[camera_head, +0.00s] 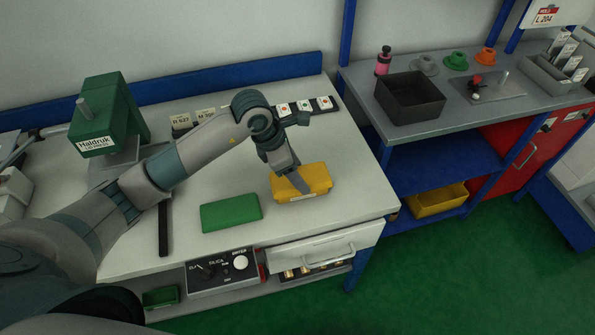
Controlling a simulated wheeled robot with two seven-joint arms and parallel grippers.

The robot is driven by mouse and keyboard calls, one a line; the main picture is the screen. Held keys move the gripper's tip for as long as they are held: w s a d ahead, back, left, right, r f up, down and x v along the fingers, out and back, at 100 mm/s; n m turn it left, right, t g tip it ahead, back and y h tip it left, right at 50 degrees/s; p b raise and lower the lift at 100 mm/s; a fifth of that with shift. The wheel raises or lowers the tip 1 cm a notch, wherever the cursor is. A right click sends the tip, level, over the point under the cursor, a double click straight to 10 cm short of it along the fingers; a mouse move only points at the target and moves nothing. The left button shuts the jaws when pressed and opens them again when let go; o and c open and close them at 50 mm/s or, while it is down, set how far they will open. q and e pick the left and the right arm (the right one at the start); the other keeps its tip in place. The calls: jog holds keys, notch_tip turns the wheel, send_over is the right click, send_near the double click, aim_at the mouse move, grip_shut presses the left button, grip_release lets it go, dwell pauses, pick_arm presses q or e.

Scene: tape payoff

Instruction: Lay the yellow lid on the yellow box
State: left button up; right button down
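A yellow box (316,180) with a pale label on its front stands near the right end of the white table. Its top looks flat and yellow; I cannot tell a separate yellow lid from the box. My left gripper (299,184) reaches down from above, with its fingers at the top of the yellow box and covering part of it. The fingers overlap in this view, so whether they are open or hold a lid is unclear. My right gripper is not in view.
A green box (231,212) lies just left of the yellow box. A green machine (106,118) stands at the back left. A control panel (222,271) and drawer (325,247) are at the front edge. A grey bin (410,97) stands on the right bench, above a yellow bin (437,201).

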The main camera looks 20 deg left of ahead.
pick_arm(q)
jog(key=shift+f+b, duration=0.25)
jog(key=shift+b, duration=0.15)
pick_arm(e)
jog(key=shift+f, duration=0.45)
pick_arm(q)
jog(key=o, duration=1.1)
jog(key=b+v, duration=0.4)
jog(key=v, duration=1.3)
jog(key=shift+a+r, duration=0.1)
jog(key=shift+a, duration=0.1)
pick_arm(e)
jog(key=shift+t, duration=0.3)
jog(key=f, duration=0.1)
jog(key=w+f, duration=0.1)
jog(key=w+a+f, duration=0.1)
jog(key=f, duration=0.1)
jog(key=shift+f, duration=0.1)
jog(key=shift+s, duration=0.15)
